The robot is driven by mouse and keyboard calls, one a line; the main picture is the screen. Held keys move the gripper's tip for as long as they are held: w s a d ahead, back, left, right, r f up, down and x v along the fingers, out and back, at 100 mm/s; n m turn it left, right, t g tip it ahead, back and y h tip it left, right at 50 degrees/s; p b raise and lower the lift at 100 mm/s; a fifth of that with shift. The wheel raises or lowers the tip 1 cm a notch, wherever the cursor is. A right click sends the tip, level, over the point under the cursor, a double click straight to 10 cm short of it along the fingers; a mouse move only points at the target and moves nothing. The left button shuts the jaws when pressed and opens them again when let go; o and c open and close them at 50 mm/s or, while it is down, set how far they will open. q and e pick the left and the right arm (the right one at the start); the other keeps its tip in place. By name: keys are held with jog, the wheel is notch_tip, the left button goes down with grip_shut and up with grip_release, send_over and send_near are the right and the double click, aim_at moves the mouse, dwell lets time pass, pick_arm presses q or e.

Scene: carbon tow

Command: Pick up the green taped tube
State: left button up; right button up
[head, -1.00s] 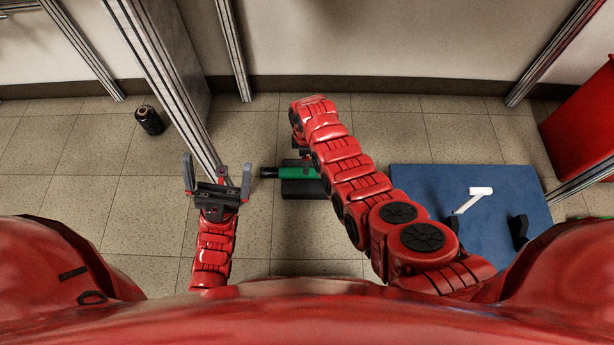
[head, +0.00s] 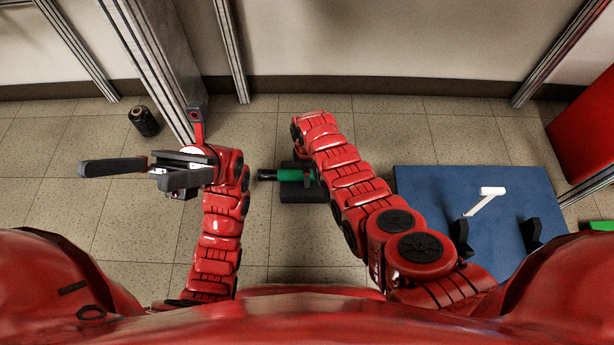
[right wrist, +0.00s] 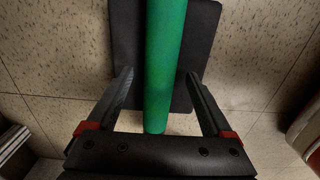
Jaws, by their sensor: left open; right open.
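The green tube (head: 295,174) with a black left end lies on a dark block (head: 303,193) on the floor, partly covered by my right arm. In the right wrist view the tube (right wrist: 165,60) runs between the two black fingers of my right gripper (right wrist: 160,75), which is open with a gap on each side. In the head view that gripper is mostly hidden under its arm. My left gripper (head: 122,175) is open and empty, well left of the tube, its fingers pointing left.
A black spool (head: 144,121) stands on the floor at the left, near a metal post (head: 150,60). A blue mat (head: 480,190) with a white handle-like piece (head: 492,191) and dark upright supports is at the right. A red box (head: 585,130) stands at the far right.

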pick_arm(q)
jog(key=shift+s+a+r+m+t+y, duration=0.3)
jog(key=shift+s+a+m+t+y, duration=0.2)
jog(key=shift+s+m+t+y, duration=0.25)
jog(key=shift+s+a+r+m+t+y, duration=0.25)
jog(key=shift+s+a+m+t+y, duration=0.3)
jog(key=shift+s+t+y, duration=0.25)
pick_arm(e)
jog(key=shift+f, duration=0.45)
pick_arm(q)
jog(key=shift+w, duration=0.1)
pick_arm(e)
grip_shut()
